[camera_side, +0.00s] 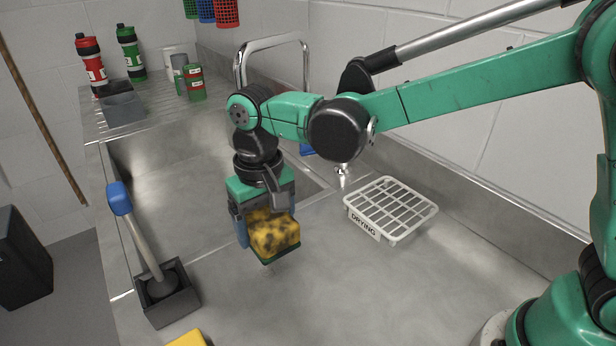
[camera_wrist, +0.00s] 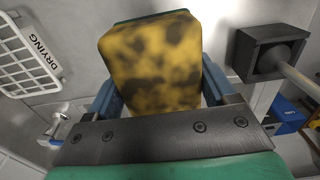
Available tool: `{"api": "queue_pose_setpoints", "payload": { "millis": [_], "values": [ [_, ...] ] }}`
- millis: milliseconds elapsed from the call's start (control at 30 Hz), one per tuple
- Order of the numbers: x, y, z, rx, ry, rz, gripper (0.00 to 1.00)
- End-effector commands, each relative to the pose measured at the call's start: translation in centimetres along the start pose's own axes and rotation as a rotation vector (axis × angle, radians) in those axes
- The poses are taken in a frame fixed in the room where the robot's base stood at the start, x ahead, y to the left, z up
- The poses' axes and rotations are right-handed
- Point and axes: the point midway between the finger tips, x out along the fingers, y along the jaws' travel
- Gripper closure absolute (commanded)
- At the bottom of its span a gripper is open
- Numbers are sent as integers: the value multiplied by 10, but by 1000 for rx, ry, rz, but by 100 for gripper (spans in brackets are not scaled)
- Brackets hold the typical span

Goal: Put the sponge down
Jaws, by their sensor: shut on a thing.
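A yellow sponge with dark stains and a green scouring side (camera_side: 273,235) is held in my gripper (camera_side: 268,232). The gripper is shut on it, above the steel counter just in front of the sink. In the wrist view the sponge (camera_wrist: 152,62) fills the middle, between the two blue fingers. The sponge appears to be clear of the counter, but the exact gap is hard to tell.
A white drying rack (camera_side: 390,210) labelled DRYING stands to the right. A dark holder (camera_side: 167,293) with a blue-handled brush (camera_side: 120,198) stands at left. A yellow item (camera_side: 188,339) shows at the bottom edge. Bottles (camera_side: 91,65) stand behind the sink.

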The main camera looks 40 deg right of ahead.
Motion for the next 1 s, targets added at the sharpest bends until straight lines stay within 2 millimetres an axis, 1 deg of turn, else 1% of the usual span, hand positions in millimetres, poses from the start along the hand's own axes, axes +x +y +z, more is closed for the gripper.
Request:
{"api": "queue_pose_setpoints", "payload": {
  "millis": [67, 167, 200, 300, 400, 500, 533, 600, 667, 1000],
  "values": [
    [-14, 16, -9, 8, 0, 0, 80],
    [-40, 43, -21, 10, 0, 0, 80],
    [-52, 55, -25, 10, 0, 0, 80],
    [-78, 85, -30, 8, 0, 0, 80],
    [-99, 107, -30, 5, 0, 0, 80],
    [-111, 121, -28, 2, 0, 0, 80],
    [-111, 123, -28, 2, 0, 0, 80],
    [-107, 126, -28, -1, 0, 0, 80],
    [-98, 126, -27, -2, 0, 0, 80],
    [-11, 126, -27, -2, 0, 0, 80]
  ]
}}
